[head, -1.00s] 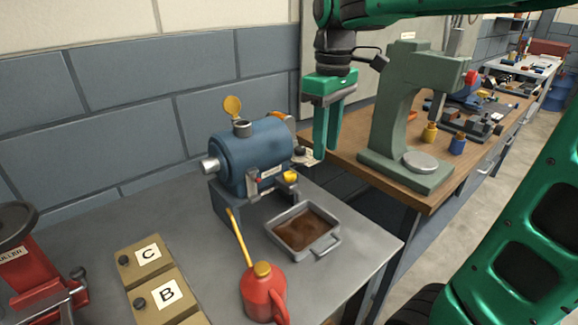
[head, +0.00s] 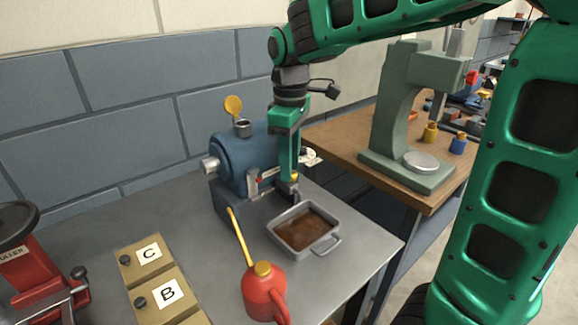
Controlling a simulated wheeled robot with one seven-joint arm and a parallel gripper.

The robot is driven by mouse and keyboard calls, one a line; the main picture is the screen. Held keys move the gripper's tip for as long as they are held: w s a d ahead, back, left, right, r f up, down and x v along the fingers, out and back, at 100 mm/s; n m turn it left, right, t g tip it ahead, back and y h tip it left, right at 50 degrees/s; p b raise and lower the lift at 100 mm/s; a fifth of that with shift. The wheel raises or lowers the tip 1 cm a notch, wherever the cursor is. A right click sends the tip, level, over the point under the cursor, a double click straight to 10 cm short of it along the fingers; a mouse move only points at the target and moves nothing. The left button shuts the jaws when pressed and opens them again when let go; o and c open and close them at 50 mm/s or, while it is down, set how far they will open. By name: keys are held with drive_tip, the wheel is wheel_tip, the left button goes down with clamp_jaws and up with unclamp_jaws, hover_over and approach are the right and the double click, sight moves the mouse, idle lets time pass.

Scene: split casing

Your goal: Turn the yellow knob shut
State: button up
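The blue casing (head: 232,160) stands on the grey bench against the wall, with a yellow cap (head: 233,105) tilted up over its top opening. The yellow knob (head: 295,177) is low on the casing's right front; only a small piece shows past my fingers. My gripper (head: 288,188) points down in front of the casing's right end, with its fingertips at about the knob's height in the picture. The fingers overlap in this view, so their gap is hidden. I cannot tell whether they touch the knob.
A grey tray (head: 329,242) of brown liquid sits just below my gripper. A red oil can (head: 265,290) with a yellow spout stands in front. Boxes marked C (head: 145,256) and B (head: 166,294) lie left. A green press (head: 388,120) stands on the wooden bench.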

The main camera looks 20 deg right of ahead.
drive_tip(key=shift+f, duration=0.55)
drive_tip(key=c, duration=0.8)
drive_tip(key=shift+o, duration=0.2)
drive_tip(key=shift+r, duration=0.1)
drive_tip(key=shift+d+m, duration=0.1)
drive_tip(key=shift+m, duration=0.9)
drive_tip(key=m, duration=0.4)
drive_tip(key=shift+w+m, duration=0.1)
drive_tip(key=shift+m, duration=0.2)
drive_tip(key=m, duration=0.5)
drive_tip(key=shift+m, duration=0.4)
